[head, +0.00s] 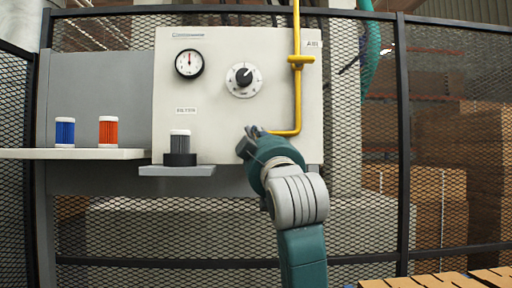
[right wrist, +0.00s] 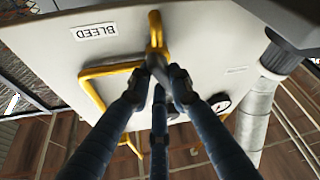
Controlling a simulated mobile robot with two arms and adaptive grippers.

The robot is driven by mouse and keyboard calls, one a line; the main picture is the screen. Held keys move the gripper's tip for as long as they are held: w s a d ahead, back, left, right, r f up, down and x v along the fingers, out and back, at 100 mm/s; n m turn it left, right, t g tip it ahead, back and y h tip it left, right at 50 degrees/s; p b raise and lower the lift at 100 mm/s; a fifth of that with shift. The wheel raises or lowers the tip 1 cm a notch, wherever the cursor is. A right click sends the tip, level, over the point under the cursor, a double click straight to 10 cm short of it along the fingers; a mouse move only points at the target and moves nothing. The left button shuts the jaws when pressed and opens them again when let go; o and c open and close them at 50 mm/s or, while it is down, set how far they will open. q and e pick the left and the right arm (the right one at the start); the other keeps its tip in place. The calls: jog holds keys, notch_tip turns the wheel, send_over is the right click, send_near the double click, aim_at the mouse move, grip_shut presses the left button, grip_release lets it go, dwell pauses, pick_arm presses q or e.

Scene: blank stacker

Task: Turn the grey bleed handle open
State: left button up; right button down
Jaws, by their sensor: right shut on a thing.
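The grey bleed handle (right wrist: 157,64) shows in the right wrist view as a short grey piece at a yellow pipe (right wrist: 155,28), beside the upside-down BLEED label (right wrist: 95,31). My right gripper (right wrist: 160,84) has its dark fingers closed around it and partly hides it. In the head view, my right gripper (head: 252,136) is at the lower part of the pale panel (head: 215,75), at the left end of the yellow pipe (head: 298,100). The handle is hidden there behind the gripper. My left gripper is not in view.
A gauge (head: 189,63) and a round knob (head: 243,79) are on the panel. A grey-bodied filter (head: 180,145) stands on a small shelf (head: 176,171). Blue (head: 65,132) and orange (head: 107,132) cartridges stand on the left shelf (head: 60,154). Mesh fencing surrounds the panel.

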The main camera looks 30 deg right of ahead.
jog(key=m+h, duration=0.1)
jog(key=m, duration=0.1)
jog(key=m+g+h+b, duration=0.1)
jog(key=m, duration=0.1)
jog(key=m+h, duration=0.1)
jog(key=m, duration=0.2)
jog(key=shift+w+a+f+h, duration=0.1)
jog(key=shift+f+h, duration=0.15)
jog(key=shift+h, duration=0.15)
jog(key=shift+m+g+b, duration=0.3)
jog(key=shift+m, duration=0.1)
jog(key=c, duration=1.6)
grip_release()
jog(key=shift+o, duration=0.2)
jog(key=v, duration=1.2)
